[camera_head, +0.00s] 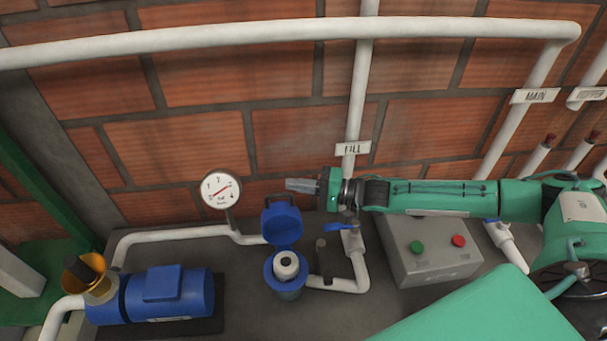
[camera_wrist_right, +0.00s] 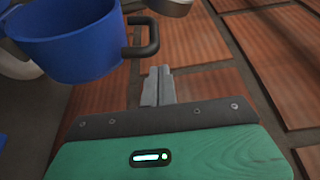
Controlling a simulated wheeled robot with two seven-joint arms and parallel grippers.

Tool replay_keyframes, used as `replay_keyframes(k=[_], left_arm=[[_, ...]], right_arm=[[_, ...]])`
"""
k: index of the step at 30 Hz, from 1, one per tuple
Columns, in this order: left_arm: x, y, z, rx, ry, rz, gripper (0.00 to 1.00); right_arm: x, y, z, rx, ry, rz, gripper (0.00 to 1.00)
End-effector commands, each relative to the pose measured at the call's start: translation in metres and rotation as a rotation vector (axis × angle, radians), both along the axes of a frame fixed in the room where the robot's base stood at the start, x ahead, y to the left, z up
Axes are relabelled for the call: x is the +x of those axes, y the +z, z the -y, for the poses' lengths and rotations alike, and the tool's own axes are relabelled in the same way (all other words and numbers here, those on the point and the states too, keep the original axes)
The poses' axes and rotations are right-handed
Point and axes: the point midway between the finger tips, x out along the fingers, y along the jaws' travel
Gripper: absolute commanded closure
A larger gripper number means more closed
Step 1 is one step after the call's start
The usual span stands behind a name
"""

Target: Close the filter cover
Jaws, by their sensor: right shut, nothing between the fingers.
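The blue filter cover (camera_head: 283,223) stands open, tilted up behind the blue filter housing (camera_head: 287,288). A white filter cartridge (camera_head: 286,265) shows inside the housing. The cover has a dark handle, which in the right wrist view is the black loop (camera_wrist_right: 146,37) on the side of the blue cover (camera_wrist_right: 72,40). My right gripper (camera_head: 302,185) is shut and empty, just above and right of the cover's top, close to the wall. In the right wrist view its fingertips (camera_wrist_right: 158,80) are just below the handle, seemingly apart from it. My left gripper is not in view.
A round gauge (camera_head: 221,190) stands left of the cover. A blue-handled valve (camera_head: 341,227) and white pipe (camera_head: 358,270) are to the right. A grey box (camera_head: 430,250) with green and red buttons stands further right. A blue pump (camera_head: 165,295) is at left. The brick wall is close behind.

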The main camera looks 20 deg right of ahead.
Motion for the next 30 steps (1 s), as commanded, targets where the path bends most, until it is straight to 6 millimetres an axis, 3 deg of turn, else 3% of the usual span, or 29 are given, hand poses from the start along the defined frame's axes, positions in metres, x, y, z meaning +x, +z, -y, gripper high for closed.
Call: replay_keyframes(k=[9,22,30], left_arm=[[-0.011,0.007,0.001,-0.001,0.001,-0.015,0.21],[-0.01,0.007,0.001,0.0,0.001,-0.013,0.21],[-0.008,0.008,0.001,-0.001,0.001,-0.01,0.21]], right_arm=[[-0.015,0.001,-0.004,0.0,0.0,0.0,1.0],[-0.017,0.001,-0.004,-0.002,0.0,0.007,1.0],[-0.031,0.008,-0.008,-0.028,0.001,0.105,1.0]])
